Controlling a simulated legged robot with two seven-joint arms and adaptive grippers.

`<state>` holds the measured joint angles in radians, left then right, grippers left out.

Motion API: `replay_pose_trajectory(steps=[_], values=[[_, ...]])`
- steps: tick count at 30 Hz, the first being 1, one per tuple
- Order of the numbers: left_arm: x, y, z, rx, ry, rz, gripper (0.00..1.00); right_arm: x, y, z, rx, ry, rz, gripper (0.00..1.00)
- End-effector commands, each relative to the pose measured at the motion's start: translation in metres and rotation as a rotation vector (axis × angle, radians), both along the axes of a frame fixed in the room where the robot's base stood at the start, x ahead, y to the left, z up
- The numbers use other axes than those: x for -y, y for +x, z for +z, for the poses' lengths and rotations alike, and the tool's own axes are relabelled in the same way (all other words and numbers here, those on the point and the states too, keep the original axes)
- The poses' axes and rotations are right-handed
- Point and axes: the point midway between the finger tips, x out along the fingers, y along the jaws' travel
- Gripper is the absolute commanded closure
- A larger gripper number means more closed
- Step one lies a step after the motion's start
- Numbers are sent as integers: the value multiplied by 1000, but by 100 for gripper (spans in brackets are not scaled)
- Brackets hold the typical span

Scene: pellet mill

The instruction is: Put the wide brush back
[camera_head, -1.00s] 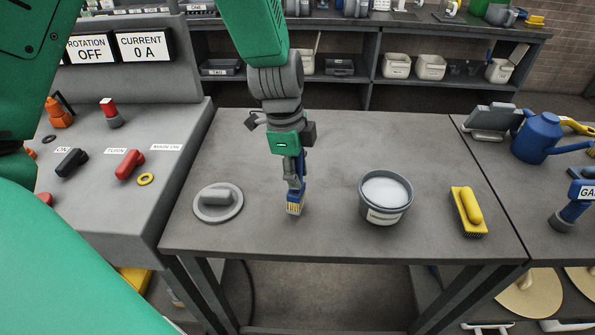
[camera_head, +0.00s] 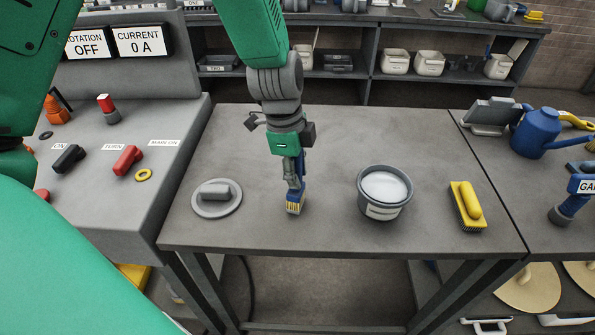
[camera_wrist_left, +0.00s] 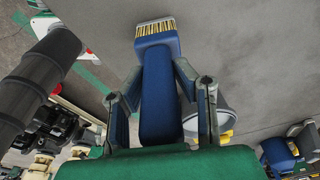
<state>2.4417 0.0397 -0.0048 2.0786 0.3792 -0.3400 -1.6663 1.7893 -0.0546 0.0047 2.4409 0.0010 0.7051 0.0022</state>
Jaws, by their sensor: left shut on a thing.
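The wide brush has a blue handle and pale yellow bristles. In the head view the brush (camera_head: 295,205) hangs bristles down at the table top, between the grey lid and the bucket. My left gripper (camera_head: 294,184) points down and is shut on the brush's handle. In the left wrist view the brush (camera_wrist_left: 158,75) lies between the two fingers of the gripper (camera_wrist_left: 160,90), its bristles at the far end. I cannot tell whether the bristles touch the table. My right gripper is not in view.
On the table (camera_head: 330,135) are a grey lid with a handle (camera_head: 216,197), a bucket of white material (camera_head: 384,193) and a yellow brush (camera_head: 467,206). A control panel (camera_head: 120,190) stands left. A blue watering can (camera_head: 540,134) is on the right bench. The table's back is clear.

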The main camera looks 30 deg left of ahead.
Motion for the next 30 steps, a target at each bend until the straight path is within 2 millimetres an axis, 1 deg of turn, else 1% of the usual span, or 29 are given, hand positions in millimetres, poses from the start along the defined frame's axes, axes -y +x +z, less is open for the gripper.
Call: replay_pose_trajectory(steps=[3, 9, 10, 11, 12, 18, 19, 21, 23, 24, 30], values=[[1, 0, -1, 0, -1, 0, 100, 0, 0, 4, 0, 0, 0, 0], [1, 0, -2, 1, -1, 0, 100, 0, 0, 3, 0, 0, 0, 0], [1, 0, -2, 1, -1, 0, 69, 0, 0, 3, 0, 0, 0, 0], [1, 0, -2, 1, -1, 0, 58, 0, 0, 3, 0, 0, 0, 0], [1, 0, -2, 1, -1, 0, 51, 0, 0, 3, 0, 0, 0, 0], [1, 0, -2, 0, 0, 0, 51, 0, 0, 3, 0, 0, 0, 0], [1, 0, -2, 0, 0, 0, 48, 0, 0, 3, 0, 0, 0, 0], [1, 0, -2, 0, 0, 0, 25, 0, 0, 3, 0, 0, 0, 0], [1, 0, -2, 0, 0, 0, 6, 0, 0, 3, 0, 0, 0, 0], [1, 0, -2, 0, 0, 0, 0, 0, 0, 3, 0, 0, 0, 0], [1, 0, -2, 0, 0, 0, 0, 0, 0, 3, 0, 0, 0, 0]])
